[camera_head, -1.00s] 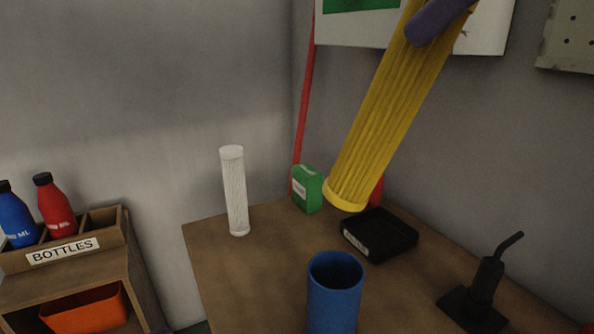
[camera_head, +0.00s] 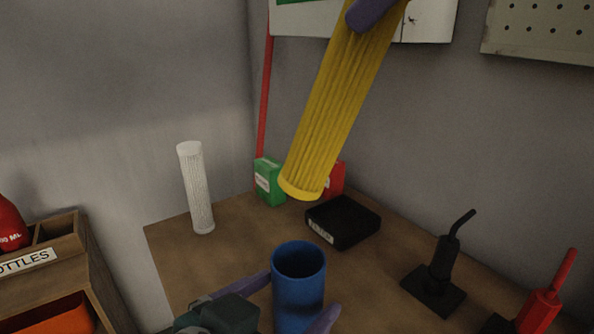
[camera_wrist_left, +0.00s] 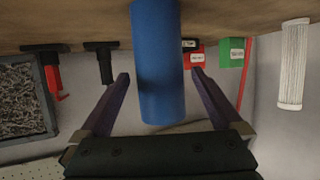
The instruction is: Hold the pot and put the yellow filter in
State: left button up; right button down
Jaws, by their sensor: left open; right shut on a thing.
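The blue pot (camera_head: 298,285) is an open-topped cylinder standing on the wooden table; it also shows in the left wrist view (camera_wrist_left: 158,60). My left gripper (camera_head: 285,302) is open, with one purple finger on each side of the pot. In the left wrist view its fingers (camera_wrist_left: 159,78) flank the pot with visible gaps. The yellow filter (camera_head: 338,100) is a long pleated cylinder, tilted, with its lower end in the air above the table. My right gripper (camera_head: 372,12) is shut on its upper part at the top edge, mostly out of frame.
A white filter (camera_head: 197,190) stands at the table's left. A green box (camera_head: 269,182), a red box (camera_head: 335,178) and a black box (camera_head: 343,222) sit behind the pot. A black tool (camera_head: 441,270) and a red tool (camera_head: 543,300) stand at right. A bottle rack (camera_head: 65,245) is at left.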

pick_arm(q)
jog(key=shift+x, duration=1.2)
jog(key=c, duration=1.5)
pick_arm(e)
notch_tip(320, 180, down, 10)
jog(key=shift+c, duration=1.2)
grip_release()
jog(key=shift+r, duration=0.2)
jog(key=v, duration=1.2)
jog(key=shift+d, duration=0.1)
